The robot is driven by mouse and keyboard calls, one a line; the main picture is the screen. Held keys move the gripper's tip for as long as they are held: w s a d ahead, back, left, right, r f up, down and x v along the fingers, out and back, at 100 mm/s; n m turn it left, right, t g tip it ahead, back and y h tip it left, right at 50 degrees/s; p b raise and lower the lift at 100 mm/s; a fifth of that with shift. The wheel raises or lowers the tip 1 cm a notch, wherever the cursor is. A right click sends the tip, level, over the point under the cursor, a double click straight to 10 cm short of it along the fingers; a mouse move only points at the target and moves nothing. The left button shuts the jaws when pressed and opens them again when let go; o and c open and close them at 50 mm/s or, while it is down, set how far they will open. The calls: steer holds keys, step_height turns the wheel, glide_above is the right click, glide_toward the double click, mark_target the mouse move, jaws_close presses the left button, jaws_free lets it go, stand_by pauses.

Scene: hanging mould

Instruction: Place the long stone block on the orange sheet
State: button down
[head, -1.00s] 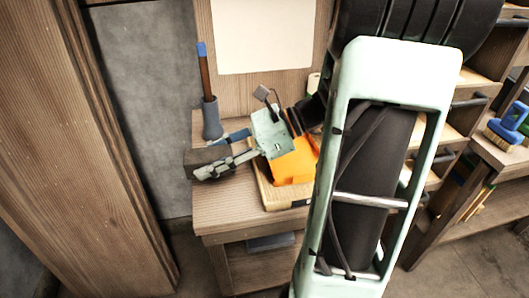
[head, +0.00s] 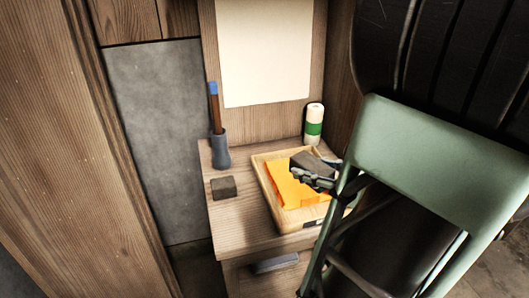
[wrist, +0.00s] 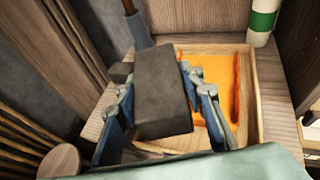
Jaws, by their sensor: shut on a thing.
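The long stone block (head: 309,162) is dark grey and hangs between the fingers of my gripper (head: 315,174), which is shut on it. In the wrist view the block (wrist: 162,92) fills the middle, with a blue-grey finger on each side. The orange sheet (head: 293,193) lies in a shallow wooden tray (head: 264,186). The held block appears above the sheet's upper right part in the head view; its exact height is unclear. In the wrist view the sheet (wrist: 228,75) shows right of the block, and part of it is hidden.
A shorter dark block (head: 223,187) sits on the wooden table left of the tray. Behind it stands a grey cup (head: 220,150) with a blue-tipped stick. A white and green cylinder (head: 314,124) stands behind the tray. The table's front left is clear.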

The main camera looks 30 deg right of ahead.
steer(key=w+d+f+b, duration=0.2)
steer(key=w+f+b, duration=0.1)
steer(key=w, duration=0.1)
steer(key=w+d+f+b, duration=0.1)
steer(key=w+f+b, duration=0.2)
steer(key=w+d+f+b, duration=0.2)
steer(key=w+f+b, duration=0.1)
steer(key=w, duration=0.1)
steer(key=shift+w+d, duration=0.3)
steer(key=shift+w, duration=0.05)
steer(key=f+b, duration=0.3)
steer(key=shift+w+d, duration=0.15)
steer(key=shift+w, duration=0.2)
steer(key=shift+f+b, duration=0.3)
steer(key=shift+f, duration=0.15)
steer(key=shift+f, duration=0.1)
steer(key=c, duration=1.3)
jaws_free()
